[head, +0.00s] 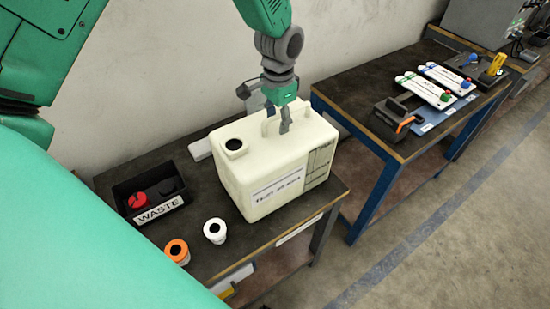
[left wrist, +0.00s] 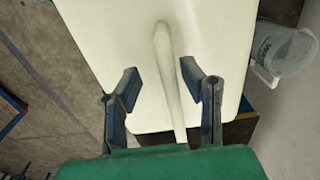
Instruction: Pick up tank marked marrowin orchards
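The tank (head: 262,180) is a cream plastic jug with an open filler hole, a top handle and a label too small to read surely. It stands upright on the dark table in the head view. My left gripper (head: 284,124) is above the tank at its handle. In the left wrist view the gripper (left wrist: 160,85) has its fingers spread apart, one on each side of the tank's raised handle (left wrist: 165,70). A gap shows between each finger and the handle. My right gripper is not in view.
A black waste bin (head: 152,208) holds red and black caps. A white container (head: 216,231) and an orange-topped one (head: 178,252) stand at the table's front left. A clear jug (left wrist: 285,48) is beside the tank. A second table (head: 372,125) holds tools at right.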

